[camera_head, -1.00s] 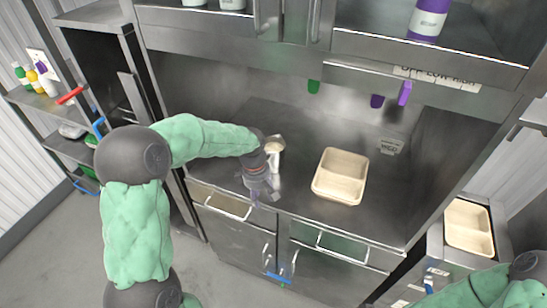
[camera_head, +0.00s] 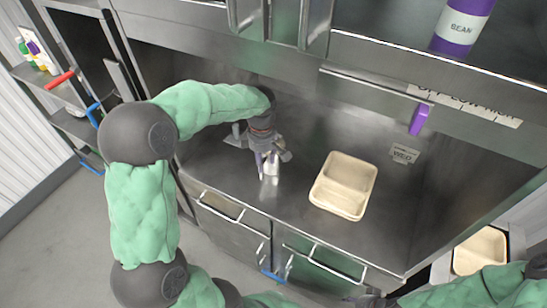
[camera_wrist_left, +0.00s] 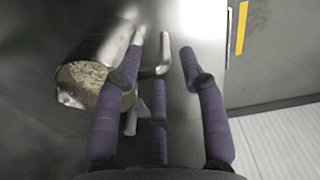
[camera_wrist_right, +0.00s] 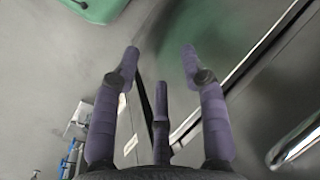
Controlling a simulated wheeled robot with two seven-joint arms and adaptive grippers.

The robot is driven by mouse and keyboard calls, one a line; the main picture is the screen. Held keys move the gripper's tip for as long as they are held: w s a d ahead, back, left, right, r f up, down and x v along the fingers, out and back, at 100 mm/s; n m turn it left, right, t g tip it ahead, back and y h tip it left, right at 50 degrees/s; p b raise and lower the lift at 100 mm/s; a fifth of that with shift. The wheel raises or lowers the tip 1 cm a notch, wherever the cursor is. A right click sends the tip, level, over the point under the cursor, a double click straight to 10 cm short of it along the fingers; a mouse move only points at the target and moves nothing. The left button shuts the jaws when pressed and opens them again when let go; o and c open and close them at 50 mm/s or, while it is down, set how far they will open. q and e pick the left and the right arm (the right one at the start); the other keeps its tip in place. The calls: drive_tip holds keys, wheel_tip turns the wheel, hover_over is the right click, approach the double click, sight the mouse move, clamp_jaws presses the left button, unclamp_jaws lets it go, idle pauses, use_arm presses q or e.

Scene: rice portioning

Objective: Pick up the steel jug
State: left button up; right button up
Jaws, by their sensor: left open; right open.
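The steel jug (camera_wrist_left: 112,48) shows in the left wrist view, at the left of my fingers, with pale grains visible in its mouth. Its bent handle (camera_wrist_left: 160,62) lies in the space between my left fingertips. My left gripper (camera_wrist_left: 161,48) is open around the handle area; I cannot tell whether it touches. In the head view my left gripper (camera_head: 267,163) is over the front of the steel counter and hides most of the jug. My right gripper (camera_wrist_right: 159,58) is open and empty in the right wrist view.
A beige two-part tray (camera_head: 343,187) stands on the counter (camera_head: 310,135) right of my left gripper. Another beige tray (camera_head: 480,251) is at the lower right. A purple bottle (camera_head: 462,27) stands on the shelf above.

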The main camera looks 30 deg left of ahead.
sight(261, 175)
use_arm(q)
drive_tip(key=f, duration=0.2)
drive_tip(key=f+b, duration=0.1)
drive_tip(key=f, duration=0.2)
drive_tip(key=f+b, duration=0.1)
drive_tip(key=f, duration=0.2)
drive_tip(key=shift+s+a+f, duration=0.15)
drive_tip(key=shift+s+a, duration=0.05)
drive_tip(key=shift+a, duration=0.15)
clamp_jaws()
